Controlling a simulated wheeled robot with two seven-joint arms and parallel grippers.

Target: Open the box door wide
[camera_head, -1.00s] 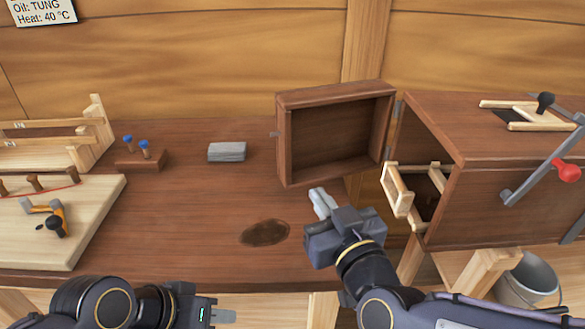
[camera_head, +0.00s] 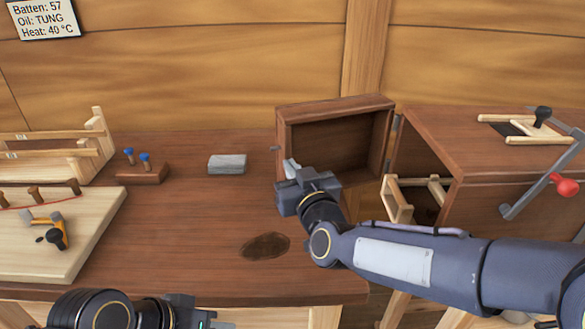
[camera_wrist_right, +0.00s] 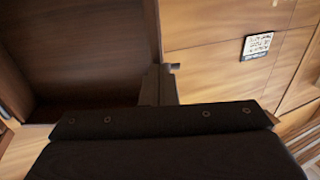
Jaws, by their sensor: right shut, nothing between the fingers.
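The dark wooden box (camera_head: 515,205) stands at the right, its front opening partly visible. A small catch (camera_head: 275,149) sticks out from the door's free left edge. My right gripper (camera_head: 291,167) is shut and empty, in front of the door's lower left corner; contact cannot be told. In the right wrist view the fingers (camera_wrist_right: 160,85) are beside the door's edge (camera_wrist_right: 151,35). My left gripper (camera_head: 205,316) is at the bottom, mostly cut off.
A pale wooden rack (camera_head: 398,200) shows in the box opening. A grey block (camera_head: 227,163), a peg stand (camera_head: 142,174) and a pale board (camera_head: 60,250) lie on the bench (camera_head: 200,220).

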